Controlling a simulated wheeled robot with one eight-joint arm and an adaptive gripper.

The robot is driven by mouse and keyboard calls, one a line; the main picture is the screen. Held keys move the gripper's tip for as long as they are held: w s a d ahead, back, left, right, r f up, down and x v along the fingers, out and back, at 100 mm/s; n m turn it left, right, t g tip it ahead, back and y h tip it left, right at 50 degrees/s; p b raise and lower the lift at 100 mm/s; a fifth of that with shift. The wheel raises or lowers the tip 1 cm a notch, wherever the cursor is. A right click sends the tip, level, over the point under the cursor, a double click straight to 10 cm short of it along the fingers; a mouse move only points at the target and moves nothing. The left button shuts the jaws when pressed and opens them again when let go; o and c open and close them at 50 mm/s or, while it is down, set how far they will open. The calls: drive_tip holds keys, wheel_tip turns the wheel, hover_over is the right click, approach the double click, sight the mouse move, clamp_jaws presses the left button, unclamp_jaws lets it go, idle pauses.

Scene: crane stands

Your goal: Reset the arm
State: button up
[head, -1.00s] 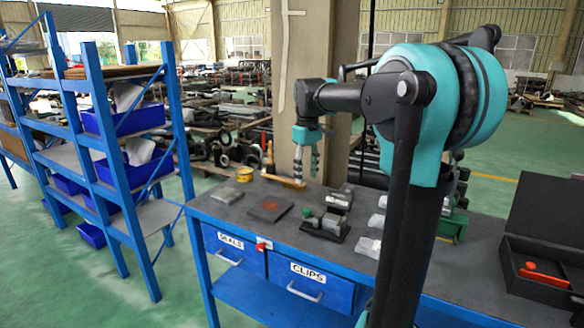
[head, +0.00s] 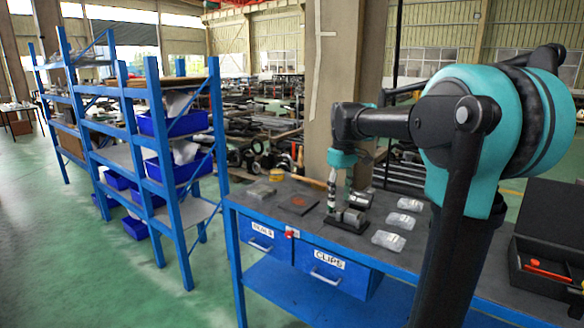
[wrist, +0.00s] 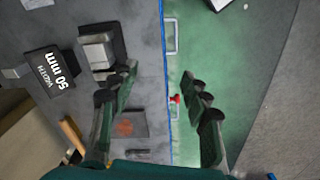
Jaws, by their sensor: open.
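My gripper (head: 336,193) hangs fingers down over the workbench (head: 406,261) in the head view, below the teal wrist of my bent arm. In the wrist view its dark green, black-padded fingers (wrist: 160,92) are spread apart, with nothing between them. The bench edge runs through the gap. A grey metal block on a black base (head: 347,221) stands right by the gripper in the head view; partly hidden by the fingers, it also shows in the wrist view (wrist: 98,50). I cannot tell whether they touch.
A dark plate with a rust-red patch (head: 299,203) and clear packets (head: 389,240) lie on the bench. A black open case (head: 548,262) is at right. A block marked 50 mm (wrist: 52,80) shows in the wrist view.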

drive_tip(key=s+d+f+m+t, duration=0.2)
drive_tip(key=s+f+m, duration=0.1)
drive_tip(key=s+f, duration=0.8)
drive_tip(key=s+d+f+m+t, duration=0.2)
drive_tip(key=s+f+m, duration=0.2)
drive_tip(key=s+f, duration=0.7)
drive_tip(key=shift+d+f, duration=0.15)
drive_tip(key=shift+f, duration=0.55)
